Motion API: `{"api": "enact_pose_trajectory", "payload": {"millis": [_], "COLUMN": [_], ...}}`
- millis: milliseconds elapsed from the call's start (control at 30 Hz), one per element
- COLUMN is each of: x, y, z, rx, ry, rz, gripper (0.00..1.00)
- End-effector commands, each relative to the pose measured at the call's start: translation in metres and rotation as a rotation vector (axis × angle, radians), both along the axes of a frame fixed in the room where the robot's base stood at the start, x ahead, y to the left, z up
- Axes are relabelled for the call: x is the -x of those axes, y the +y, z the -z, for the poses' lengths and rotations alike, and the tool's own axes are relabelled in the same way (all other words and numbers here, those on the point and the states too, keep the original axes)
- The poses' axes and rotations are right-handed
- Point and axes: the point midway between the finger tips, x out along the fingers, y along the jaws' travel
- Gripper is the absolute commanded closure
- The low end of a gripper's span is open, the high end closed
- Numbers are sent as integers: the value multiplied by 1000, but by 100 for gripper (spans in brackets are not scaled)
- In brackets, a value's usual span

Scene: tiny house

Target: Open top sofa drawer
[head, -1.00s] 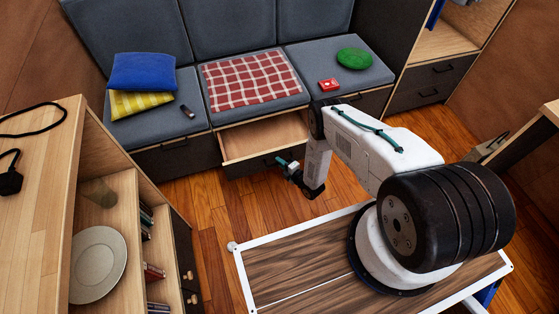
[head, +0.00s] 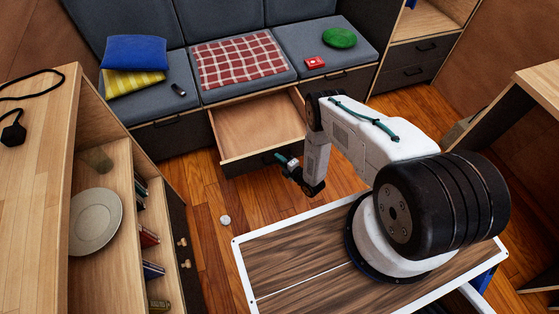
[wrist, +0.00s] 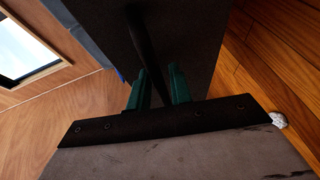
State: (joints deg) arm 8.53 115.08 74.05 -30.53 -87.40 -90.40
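The sofa drawer (head: 260,125) is pulled out under the middle seat, and its bare wooden inside shows. Its dark front (wrist: 190,40) fills the upper middle of the wrist view. A black bar handle (wrist: 143,40) runs down this front between the green fingers of my gripper (wrist: 160,88). The fingers look closed around the handle, though their exact contact is hard to see. In the head view my gripper (head: 286,159) is at the drawer front, and the arm covers the drawer's right end.
A wooden shelf unit (head: 120,210) stands left. A white ball (head: 225,220) lies on the open wooden floor.

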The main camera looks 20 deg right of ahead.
Motion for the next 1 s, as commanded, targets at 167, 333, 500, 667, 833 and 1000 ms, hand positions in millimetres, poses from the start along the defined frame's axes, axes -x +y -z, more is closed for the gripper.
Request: {"api": "enact_pose_trajectory", "payload": {"millis": [167,333,500,667,833,1000], "x": [0,2,20,45,65,71], "y": [3,3,-6,-19,-27,-29], "z": [0,0,-4,-9,-13,-14], "rx": [-1,-1,-2,-1,-1,-1], "ry": [0,0,3,2,1,-1], "rz": [-5,-6,-3,0,-2,-2], "gripper": [68,68,68,68,68,68]}}
